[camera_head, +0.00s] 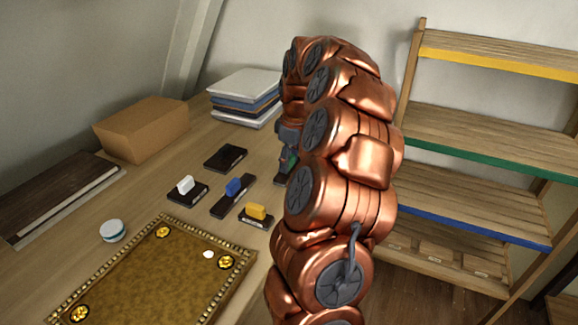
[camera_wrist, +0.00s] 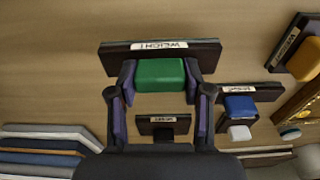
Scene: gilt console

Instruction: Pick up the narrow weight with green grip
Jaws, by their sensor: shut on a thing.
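The weight with green grip is a narrow dark plate (camera_wrist: 118,60) with a white label and a green block grip (camera_wrist: 160,75), in the upper middle of the wrist view. My gripper (camera_wrist: 160,78) has one finger on each side of the green grip and is shut on it. In the head view a bit of green (camera_head: 291,163) shows beside my gripper, and my copper arm hides most of that weight. Whether the plate touches the table cannot be told.
Weights with blue (camera_head: 233,186), white (camera_head: 185,185) and yellow (camera_head: 256,212) grips stand nearby, with a black plate (camera_head: 225,157). A book stack (camera_head: 243,97), brown box (camera_head: 141,129), gilt tray (camera_head: 150,275) and round jar (camera_head: 112,231) share the table. A shelf (camera_head: 470,135) stands right.

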